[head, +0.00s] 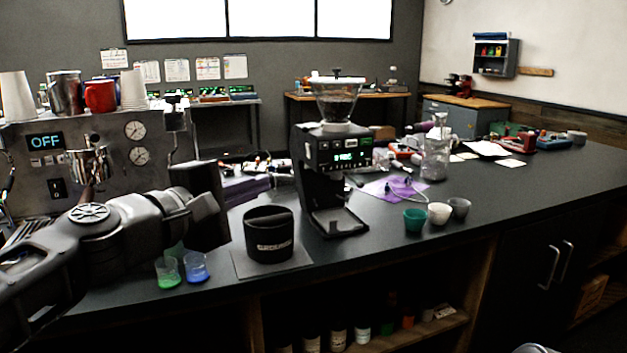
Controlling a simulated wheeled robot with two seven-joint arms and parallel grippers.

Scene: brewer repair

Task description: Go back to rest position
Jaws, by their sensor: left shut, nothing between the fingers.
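My left arm comes in from the left, and my left gripper (212,208) is over the counter in front of the espresso machine (95,165). The gripper is shut with nothing held; its fingertips are hard to make out against the dark counter. The machine's display reads OFF. A black knock box (269,235) stands on a grey mat just right of the gripper, apart from it. A coffee grinder (331,150) with a lit display stands behind it to the right.
A green glass (167,272) and a blue glass (196,267) stand near the counter's front edge below the gripper. Several small cups (439,213) and a glass carafe (435,158) stand right of the grinder. The right counter front (530,195) is clear.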

